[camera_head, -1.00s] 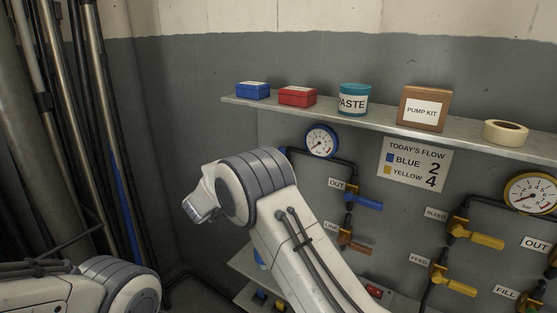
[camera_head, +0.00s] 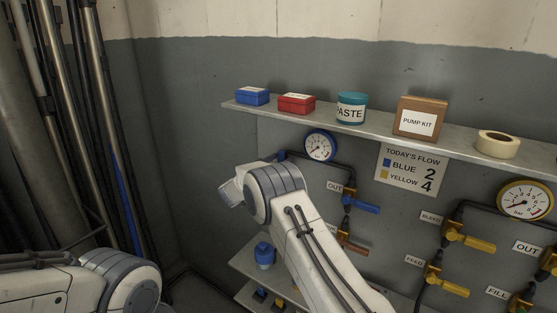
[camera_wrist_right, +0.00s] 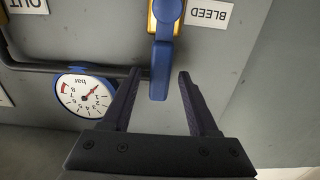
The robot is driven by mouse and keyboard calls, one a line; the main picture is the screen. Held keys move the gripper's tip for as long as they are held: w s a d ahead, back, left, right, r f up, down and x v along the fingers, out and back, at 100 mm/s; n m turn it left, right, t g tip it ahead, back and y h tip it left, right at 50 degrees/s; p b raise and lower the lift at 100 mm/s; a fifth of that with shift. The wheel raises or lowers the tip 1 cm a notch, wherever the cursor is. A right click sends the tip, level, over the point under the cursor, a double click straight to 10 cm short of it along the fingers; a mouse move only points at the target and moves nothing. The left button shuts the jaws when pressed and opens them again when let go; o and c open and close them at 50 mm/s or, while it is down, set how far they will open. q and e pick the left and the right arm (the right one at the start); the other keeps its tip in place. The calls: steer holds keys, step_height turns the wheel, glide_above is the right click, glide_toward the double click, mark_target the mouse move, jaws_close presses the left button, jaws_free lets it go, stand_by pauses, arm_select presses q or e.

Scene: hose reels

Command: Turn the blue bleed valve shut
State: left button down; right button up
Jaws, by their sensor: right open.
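The blue bleed valve shows in the right wrist view, upside down, beside a BLEED label (camera_wrist_right: 209,14). Its blue handle (camera_wrist_right: 160,70) hangs from a brass body and points toward my gripper. My right gripper (camera_wrist_right: 160,76) is open, with one dark finger on each side of the handle's end and visible gaps between. In the head view my right arm covers this valve, and the fingers are hidden there. My left arm shows at the lower left of the head view; its gripper is out of the picture.
A blue gauge (camera_head: 320,146) and a blue OUT valve (camera_head: 361,204) sit near my right arm. Yellow valves (camera_head: 468,237) are to the right. A shelf (camera_head: 370,130) with boxes and tape is above. A blue bottle (camera_head: 264,254) stands on the lower shelf.

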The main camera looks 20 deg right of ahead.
jaws_close()
stand_by(1.4)
